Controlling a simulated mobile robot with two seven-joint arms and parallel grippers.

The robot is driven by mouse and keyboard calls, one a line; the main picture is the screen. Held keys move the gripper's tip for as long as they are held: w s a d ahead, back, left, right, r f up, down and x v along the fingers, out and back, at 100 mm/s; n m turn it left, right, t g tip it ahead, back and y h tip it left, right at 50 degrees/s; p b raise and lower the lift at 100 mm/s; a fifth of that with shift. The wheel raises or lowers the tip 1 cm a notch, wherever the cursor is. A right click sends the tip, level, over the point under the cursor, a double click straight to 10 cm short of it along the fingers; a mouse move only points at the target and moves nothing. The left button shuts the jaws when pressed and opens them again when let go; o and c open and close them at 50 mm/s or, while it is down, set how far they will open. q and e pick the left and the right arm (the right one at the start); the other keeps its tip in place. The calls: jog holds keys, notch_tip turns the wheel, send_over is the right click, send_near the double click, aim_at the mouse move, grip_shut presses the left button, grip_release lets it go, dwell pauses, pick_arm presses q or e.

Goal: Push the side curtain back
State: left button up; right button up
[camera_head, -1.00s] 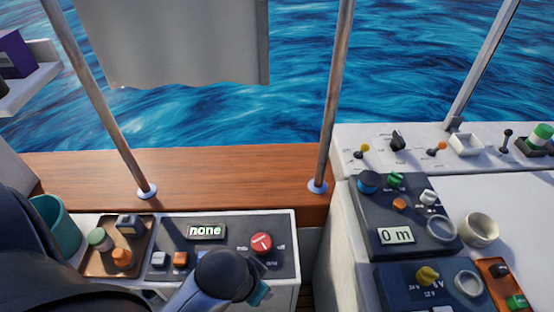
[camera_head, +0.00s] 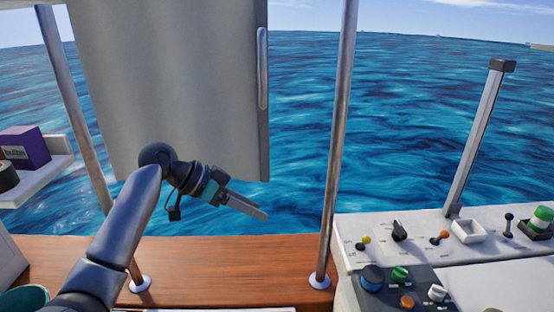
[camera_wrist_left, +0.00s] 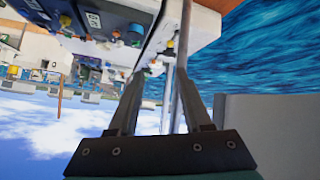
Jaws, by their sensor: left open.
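The side curtain (camera_head: 170,80) is a grey sheet hanging at the upper left in the head view. A pale vertical handle (camera_head: 262,68) sits near its right edge. My right gripper is not in view.
A metal post (camera_head: 338,150) stands right of the curtain and another post (camera_head: 70,100) stands left, both on the wooden ledge (camera_head: 230,255). A control console (camera_head: 400,240) fills the lower right. A shelf with a purple box (camera_head: 25,147) is at the far left.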

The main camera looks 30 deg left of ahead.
pick_arm(q)
jog(key=s+a+r+m+t+h, duration=0.1)
jog(key=a+r+m+t+h, duration=0.3)
jog(key=r, duration=1)
jog(key=a+r+n+t+h, duration=0.15)
jog(key=a+r, duration=0.45)
jog(key=r, duration=0.7)
jog(key=p+x, duration=0.5)
jog(key=x, duration=1)
jog(key=shift+s+d+r, duration=0.15)
jog(key=shift+d+r, duration=0.05)
jog(key=shift+d, duration=0.05)
jog(key=shift+m, duration=0.25)
grip_shut()
